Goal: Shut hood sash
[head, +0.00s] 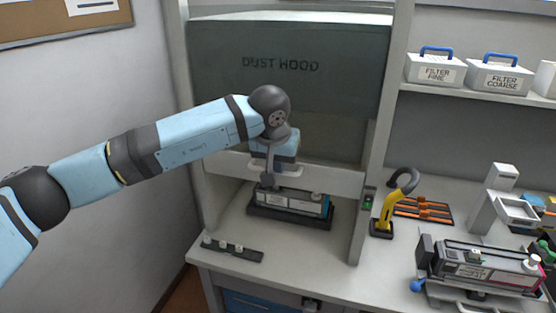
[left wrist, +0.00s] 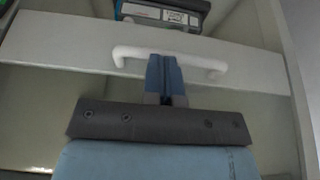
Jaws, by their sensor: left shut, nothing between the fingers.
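The dust hood (head: 285,65) stands in the middle of the head view. Its sash has a pale bottom rail (head: 335,180), raised above the bench with an open gap below. The rail also shows in the left wrist view (left wrist: 70,45), with a white bar handle (left wrist: 205,64) across it. My left gripper (head: 268,182) is in front of the rail, pointing down, shut and empty. In the wrist view its closed fingers (left wrist: 163,62) overlap the middle of the handle; I cannot tell whether they touch it. My right gripper is not in view.
A toner cartridge (head: 303,202) sits on a dark tray inside the hood, behind the rail. A dark strip with small pegs (head: 232,249) lies at the bench's front left. A yellow hooked tool (head: 390,208) and another cartridge (head: 485,265) stand to the right.

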